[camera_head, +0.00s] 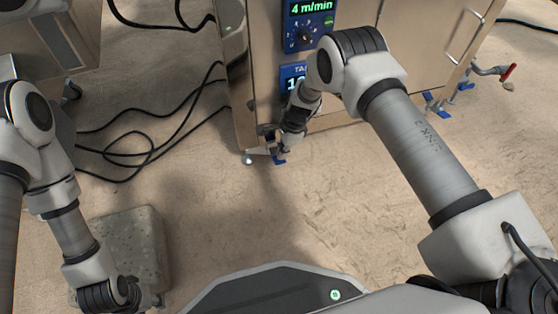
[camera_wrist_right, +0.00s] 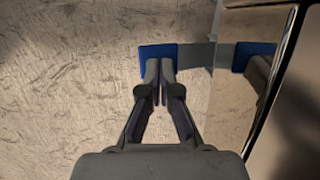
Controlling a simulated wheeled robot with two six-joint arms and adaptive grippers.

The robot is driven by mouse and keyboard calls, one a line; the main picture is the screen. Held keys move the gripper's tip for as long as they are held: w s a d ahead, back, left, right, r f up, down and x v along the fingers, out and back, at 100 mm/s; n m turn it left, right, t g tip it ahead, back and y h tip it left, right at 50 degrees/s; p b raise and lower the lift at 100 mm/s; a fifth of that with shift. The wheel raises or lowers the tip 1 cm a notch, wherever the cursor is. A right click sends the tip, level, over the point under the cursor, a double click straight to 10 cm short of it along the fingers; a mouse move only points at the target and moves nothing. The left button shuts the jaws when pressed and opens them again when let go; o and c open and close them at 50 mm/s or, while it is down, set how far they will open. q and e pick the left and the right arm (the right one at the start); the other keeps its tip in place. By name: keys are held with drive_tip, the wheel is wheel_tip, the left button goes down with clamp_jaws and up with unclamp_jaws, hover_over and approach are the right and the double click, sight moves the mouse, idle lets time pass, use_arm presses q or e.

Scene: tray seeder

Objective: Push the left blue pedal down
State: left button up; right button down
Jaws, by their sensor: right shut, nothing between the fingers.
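The left blue pedal (camera_head: 280,161) sits low at the front left corner of the machine, just above the floor. In the right wrist view the blue pedal (camera_wrist_right: 151,51) lies at the fingertips, partly hidden behind them. My right gripper (camera_head: 283,150) is shut and empty, pointing down over the pedal. In the wrist view its fingertips (camera_wrist_right: 160,66) overlap the pedal's near edge; I cannot tell whether they touch it. My left gripper (camera_head: 152,301) is at the lower left, mostly hidden by its wrist.
The machine (camera_head: 410,45) has displays and a knob on its front. More blue pedals (camera_head: 433,103) show at its right. A stone block (camera_head: 135,245) stands below my left arm. Black cables (camera_head: 150,150) lie on the floor. A shiny panel mirrors the pedal in the wrist view.

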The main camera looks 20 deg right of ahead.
drive_tip(key=b+x, duration=0.2)
drive_tip(key=x, duration=0.1)
drive_tip(key=shift+d+f+b, duration=0.3)
drive_tip(key=shift+d, duration=0.05)
drive_tip(key=shift+d+r, duration=0.1)
drive_tip(key=shift+r, duration=0.15)
drive_tip(key=d, duration=0.1)
drive_tip(key=d+p, duration=0.1)
drive_tip(key=shift+d+r, duration=0.4)
drive_tip(key=v, duration=1.2)
drive_tip(key=shift+w, duration=0.1)
